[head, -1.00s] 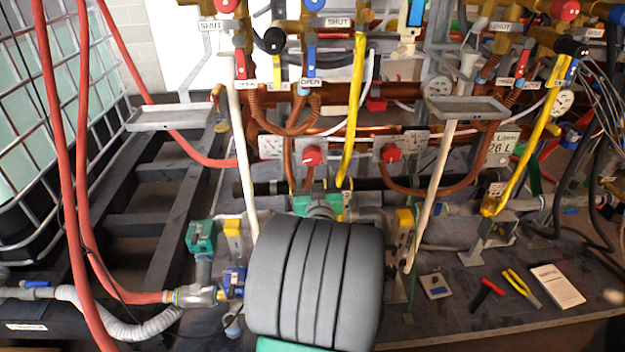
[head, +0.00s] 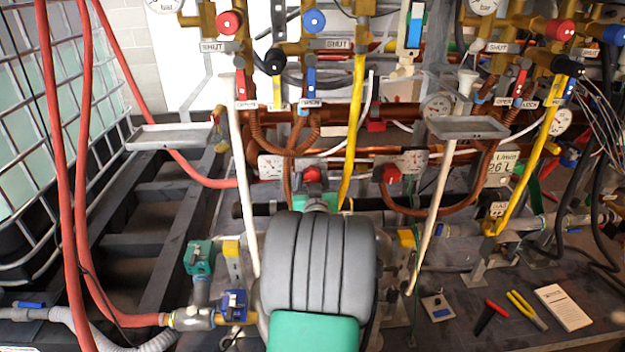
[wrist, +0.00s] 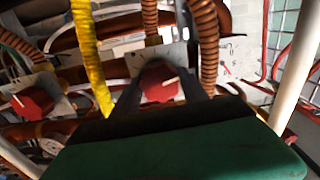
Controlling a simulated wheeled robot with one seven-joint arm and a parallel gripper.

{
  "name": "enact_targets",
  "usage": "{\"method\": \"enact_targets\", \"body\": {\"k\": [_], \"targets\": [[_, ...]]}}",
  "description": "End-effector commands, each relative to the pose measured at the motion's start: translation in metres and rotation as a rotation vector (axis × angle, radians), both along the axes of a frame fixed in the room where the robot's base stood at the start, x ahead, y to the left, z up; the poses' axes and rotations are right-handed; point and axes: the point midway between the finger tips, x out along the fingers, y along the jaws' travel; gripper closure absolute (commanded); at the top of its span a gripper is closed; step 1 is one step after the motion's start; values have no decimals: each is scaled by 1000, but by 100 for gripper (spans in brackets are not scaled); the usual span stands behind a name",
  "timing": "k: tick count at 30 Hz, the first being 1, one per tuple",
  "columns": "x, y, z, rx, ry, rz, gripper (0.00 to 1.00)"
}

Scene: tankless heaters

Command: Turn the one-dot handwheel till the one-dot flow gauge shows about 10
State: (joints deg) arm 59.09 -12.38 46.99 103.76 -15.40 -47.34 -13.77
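Two red handwheels sit on white plates under the copper pipes: the left handwheel (head: 312,175) and the right handwheel (head: 392,173). Dial marks show beside them, on the left plate (head: 270,165) and the right plate (head: 413,161). Dot marks and readings are too small to tell, so I cannot say which is one-dot. In the wrist view, one red handwheel (wrist: 160,82) with a pale bar lies between the dark fingers of my gripper (wrist: 163,88), which look spread apart. Contact is unclear. Another red handwheel (wrist: 30,102) is further left. In the head view my arm hides the fingertips.
A yellow hose (head: 353,130), corrugated copper hoses (head: 257,118) and white pipes (head: 243,180) crowd the handwheels. Metal trays (head: 170,136) jut out at left and right. Red (head: 490,316) and yellow (head: 527,310) tools and a booklet (head: 564,307) lie on the bench at right.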

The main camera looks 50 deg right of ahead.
Motion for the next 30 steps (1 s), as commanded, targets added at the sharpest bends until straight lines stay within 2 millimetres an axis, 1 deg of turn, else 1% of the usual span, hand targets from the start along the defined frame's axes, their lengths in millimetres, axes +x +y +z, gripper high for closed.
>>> {"method": "enact_targets", "body": {"k": [1, 2, 10, 14, 18, 24, 30], "targets": [[0, 0, 0, 0, 0, 0, 64], [0, 0, 0, 0, 0, 0, 66], [0, 0, 0, 0, 0, 0, 89], [0, 0, -3, -19, 20, 0, 89], [1, 0, -8, -118, 129, 1, 89], [1, 1, -4, -261, 291, 1, 89], [1, 1, 0, -279, 318, 1, 89]]}}
